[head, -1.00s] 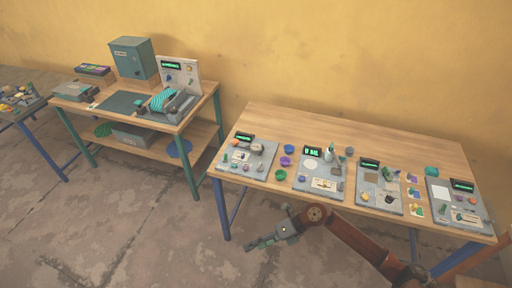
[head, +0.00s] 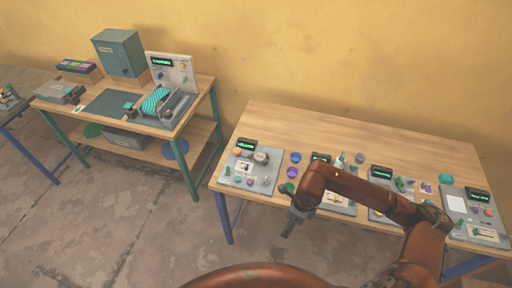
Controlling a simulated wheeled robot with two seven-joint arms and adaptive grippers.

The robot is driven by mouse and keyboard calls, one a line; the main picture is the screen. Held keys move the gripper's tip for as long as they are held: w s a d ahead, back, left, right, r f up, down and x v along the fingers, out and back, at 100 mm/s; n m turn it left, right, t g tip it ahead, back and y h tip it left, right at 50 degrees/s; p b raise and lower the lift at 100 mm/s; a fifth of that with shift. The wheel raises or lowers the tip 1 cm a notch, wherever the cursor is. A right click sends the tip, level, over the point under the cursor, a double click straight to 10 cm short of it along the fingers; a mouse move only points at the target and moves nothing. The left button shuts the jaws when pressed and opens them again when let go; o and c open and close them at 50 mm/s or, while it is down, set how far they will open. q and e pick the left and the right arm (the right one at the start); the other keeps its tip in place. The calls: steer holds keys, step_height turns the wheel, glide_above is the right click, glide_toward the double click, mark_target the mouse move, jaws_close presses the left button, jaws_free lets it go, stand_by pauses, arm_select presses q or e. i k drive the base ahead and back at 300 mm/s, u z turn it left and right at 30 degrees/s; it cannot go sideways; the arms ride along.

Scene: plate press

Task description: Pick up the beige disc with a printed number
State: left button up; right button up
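I cannot make out a beige disc with a printed number for certain. A pale round item (head: 261,157) sits on the leftmost grey panel (head: 240,181) of the right table; no number is legible on it. My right gripper (head: 288,231) hangs off the front edge of that table, pointing down, apart from the items. It is too small to tell whether its fingers are open or shut. My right arm hides much of the second panel. My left gripper is not in view.
The right wooden table (head: 370,141) has a clear back half. Several panels and small coloured cups, including a purple cup (head: 292,172), line its front. The left table holds a press (head: 165,105), a teal cabinet (head: 119,53) and a dark mat (head: 107,104). A floor gap separates the tables.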

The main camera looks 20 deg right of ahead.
mark_target(259, 158)
steer(key=i, duration=1.3)
